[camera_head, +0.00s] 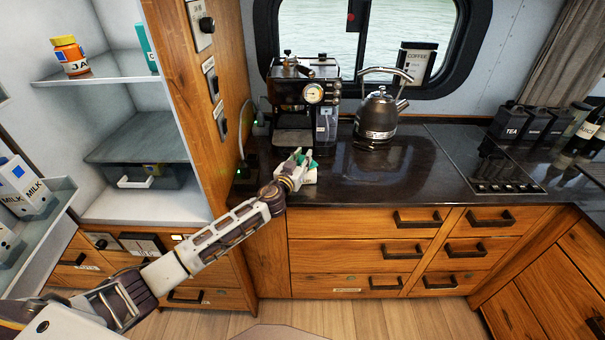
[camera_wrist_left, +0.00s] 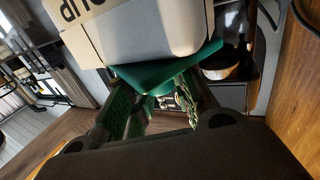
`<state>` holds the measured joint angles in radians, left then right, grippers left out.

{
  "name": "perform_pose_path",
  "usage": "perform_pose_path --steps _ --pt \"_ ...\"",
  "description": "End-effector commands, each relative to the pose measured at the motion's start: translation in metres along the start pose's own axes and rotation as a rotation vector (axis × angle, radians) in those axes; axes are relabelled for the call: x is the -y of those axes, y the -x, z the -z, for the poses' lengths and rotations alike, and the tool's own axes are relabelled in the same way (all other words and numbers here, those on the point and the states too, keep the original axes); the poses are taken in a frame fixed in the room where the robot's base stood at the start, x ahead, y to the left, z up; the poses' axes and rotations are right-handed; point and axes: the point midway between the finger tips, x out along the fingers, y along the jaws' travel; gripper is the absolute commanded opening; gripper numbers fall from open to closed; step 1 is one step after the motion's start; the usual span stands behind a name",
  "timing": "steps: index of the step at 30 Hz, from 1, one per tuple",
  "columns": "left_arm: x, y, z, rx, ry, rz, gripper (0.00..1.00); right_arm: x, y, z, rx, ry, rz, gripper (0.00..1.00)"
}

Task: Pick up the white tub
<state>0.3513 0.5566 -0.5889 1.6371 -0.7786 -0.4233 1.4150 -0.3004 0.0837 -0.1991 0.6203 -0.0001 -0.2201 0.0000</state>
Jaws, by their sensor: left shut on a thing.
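The white tub (camera_head: 309,177) is on or just above the dark counter, in front of the coffee machine; I cannot tell whether it touches the counter. My left gripper (camera_head: 301,161) reaches it from the left and is shut on it. In the left wrist view the tub (camera_wrist_left: 140,35) fills the top, with dark lettering and a green lid (camera_wrist_left: 165,72) toward the gripper. The green-padded fingers (camera_wrist_left: 155,95) meet at the lid; their exact contact is partly hidden. My right gripper is not in view.
The coffee machine (camera_head: 304,90) stands close behind the tub, with the kettle (camera_head: 379,117) to its right. A wooden cabinet side (camera_head: 185,75) rises at the left. Counter (camera_head: 385,180) to the right of the tub is clear up to the hob (camera_head: 480,160).

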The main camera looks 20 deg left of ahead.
Motion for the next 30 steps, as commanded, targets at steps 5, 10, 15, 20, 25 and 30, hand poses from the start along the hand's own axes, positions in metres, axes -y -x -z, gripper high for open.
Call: perform_pose_path --steps 5,10,15,20,25,30 --pt "0.0 0.0 0.0 0.0 0.0 0.0 0.0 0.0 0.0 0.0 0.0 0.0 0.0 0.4" --pt "0.0 0.0 0.001 -0.002 0.0 0.0 0.0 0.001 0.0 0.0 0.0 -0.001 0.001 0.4" --pt "0.0 0.0 0.002 -0.002 0.0 0.0 0.0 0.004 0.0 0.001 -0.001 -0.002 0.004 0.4" --pt "0.0 0.0 0.008 -0.003 0.0 0.0 0.0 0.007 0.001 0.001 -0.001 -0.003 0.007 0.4" --pt "0.001 0.0 0.02 -0.004 0.0 0.001 0.0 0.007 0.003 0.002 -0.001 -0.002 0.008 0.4" --pt "0.0 0.0 0.04 -0.005 0.001 -0.001 0.0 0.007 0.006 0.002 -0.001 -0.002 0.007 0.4"
